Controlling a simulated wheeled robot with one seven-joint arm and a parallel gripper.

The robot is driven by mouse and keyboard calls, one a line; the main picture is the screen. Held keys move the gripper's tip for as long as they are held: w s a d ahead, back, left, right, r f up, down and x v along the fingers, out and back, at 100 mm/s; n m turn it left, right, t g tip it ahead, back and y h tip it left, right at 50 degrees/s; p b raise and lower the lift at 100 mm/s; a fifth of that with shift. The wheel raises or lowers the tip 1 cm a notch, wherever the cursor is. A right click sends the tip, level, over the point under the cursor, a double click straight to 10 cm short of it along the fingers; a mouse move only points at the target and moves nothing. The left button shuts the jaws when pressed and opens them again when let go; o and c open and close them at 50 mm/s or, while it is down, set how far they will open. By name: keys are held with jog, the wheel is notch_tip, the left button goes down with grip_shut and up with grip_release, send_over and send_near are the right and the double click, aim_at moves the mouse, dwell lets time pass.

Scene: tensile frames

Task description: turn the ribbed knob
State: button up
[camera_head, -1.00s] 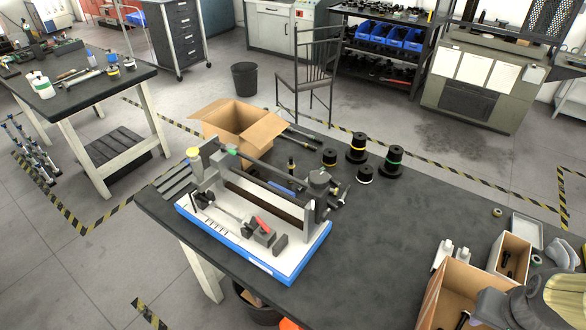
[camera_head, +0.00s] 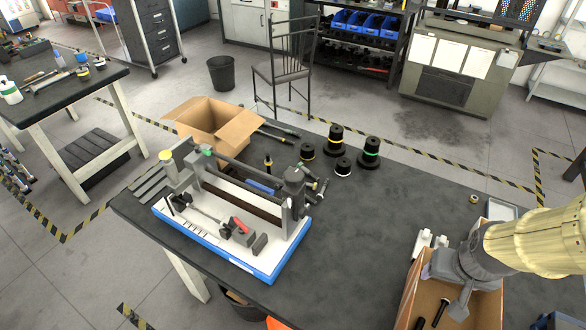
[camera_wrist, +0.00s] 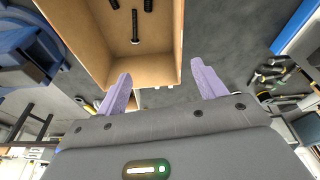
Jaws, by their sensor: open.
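A small tensile frame with a white bed and a blue-edged base (camera_head: 213,246) stands on the dark table, left of middle in the head view. The fingers are partly hidden there.
An open cardboard box (camera_head: 212,130) stands behind the frame. Several dark spools, one with a green band (camera_head: 370,153), stand right of it. A box holding black bolts (camera_wrist: 160,75) is by my gripper. The table's middle (camera_head: 360,215) is clear.

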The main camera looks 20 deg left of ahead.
jog(key=w+a+f+n+t+y+p, duration=0.1)
jog(key=w+a+f+n+y+p, duration=0.1)
jog(key=w+a+n+p, duration=0.35)
jog(key=w+a+f+n+t+y+p, duration=0.1)
jog(key=w+a+f+n+y+p, duration=0.15)
jog(key=w+a+p, duration=0.5)
jog(key=s+a+r+n+t+y+p, duration=0.1)
jog(key=s+a+t+y+p, duration=0.1)
jog(key=s+a+y+p, duration=0.45)
jog(key=s+a+r+n+t+y+p, duration=0.1)
jog(key=s+a+n+p, duration=0.15)
jog(key=a, duration=0.75)
jog(key=s+r+m+t+h+p, duration=0.1)
jog(key=s+r+m+t+p, duration=0.3)
jog(key=s+m+t+p, duration=0.1)
jog(key=shift+s+a+r+t+p, duration=0.45)
jog(key=shift+t+p, duration=0.35)
jog(key=shift+p, duration=0.2)
